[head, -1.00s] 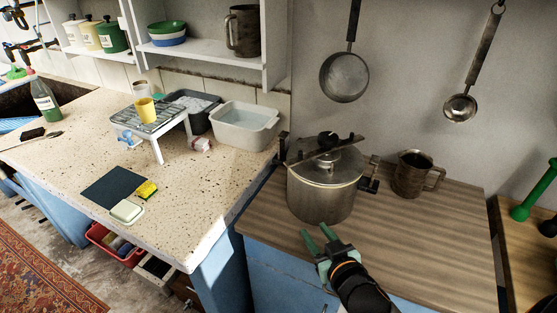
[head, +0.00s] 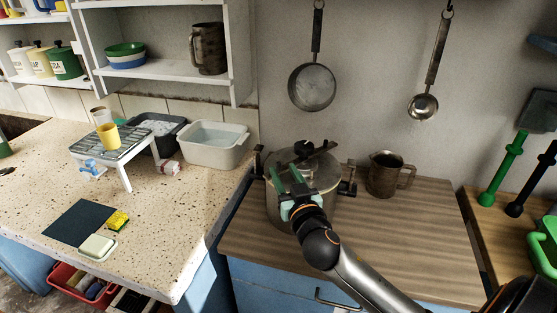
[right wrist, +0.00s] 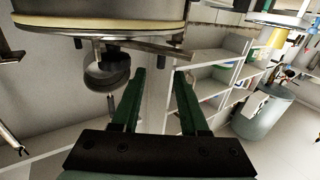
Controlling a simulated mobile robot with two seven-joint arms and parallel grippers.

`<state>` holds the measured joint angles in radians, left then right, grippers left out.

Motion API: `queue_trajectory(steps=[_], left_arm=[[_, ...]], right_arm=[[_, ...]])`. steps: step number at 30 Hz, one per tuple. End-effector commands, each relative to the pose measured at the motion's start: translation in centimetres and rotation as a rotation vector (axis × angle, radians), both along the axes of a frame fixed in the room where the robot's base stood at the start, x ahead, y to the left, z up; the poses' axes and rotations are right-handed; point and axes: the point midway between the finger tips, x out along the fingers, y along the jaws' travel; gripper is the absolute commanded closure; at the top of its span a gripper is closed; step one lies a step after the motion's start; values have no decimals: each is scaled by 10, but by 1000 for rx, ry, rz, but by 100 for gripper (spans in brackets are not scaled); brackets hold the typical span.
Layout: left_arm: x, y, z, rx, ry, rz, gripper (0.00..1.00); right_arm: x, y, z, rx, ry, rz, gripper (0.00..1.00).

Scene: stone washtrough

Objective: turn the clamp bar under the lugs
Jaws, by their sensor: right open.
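The steel pot (head: 318,207) stands on the wooden worktop with its lid on. A dark clamp bar (head: 318,151) with a round black knob (head: 302,147) lies across the lid. Dark lugs (head: 258,163) (head: 347,181) stand at the pot's left and right sides; the bar slants between them, its right end pointing away from the right lug. My right gripper (head: 284,172) is open and empty, in front of the lid's left half and hiding the bar's left end.
A metal mug (head: 385,175) stands close right of the pot. A pan (head: 313,87) and a ladle (head: 423,106) hang on the wall behind. A speckled counter (head: 190,240) with a rack and tubs lies left. The worktop right of the pot's front is bare.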

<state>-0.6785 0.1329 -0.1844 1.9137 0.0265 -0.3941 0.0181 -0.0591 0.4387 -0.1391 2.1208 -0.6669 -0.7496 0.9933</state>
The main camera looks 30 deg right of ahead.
Motion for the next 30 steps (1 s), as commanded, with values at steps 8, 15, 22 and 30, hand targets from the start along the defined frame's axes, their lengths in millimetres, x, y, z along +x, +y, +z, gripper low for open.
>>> queue_trajectory(steps=[8, 15, 22, 30], left_arm=[[0, 0, 6, -1, 0, 1, 50], [0, 0, 7, -1, -1, 1, 50], [0, -1, 7, -2, -1, 1, 50], [0, 0, 7, -2, -1, 1, 50]], right_arm=[[37, -11, 0, -1, 0, 1, 56], [46, -14, 0, 1, 1, 2, 56], [45, -13, -1, 0, 1, 2, 60], [45, -13, -1, 0, 1, 1, 90]])
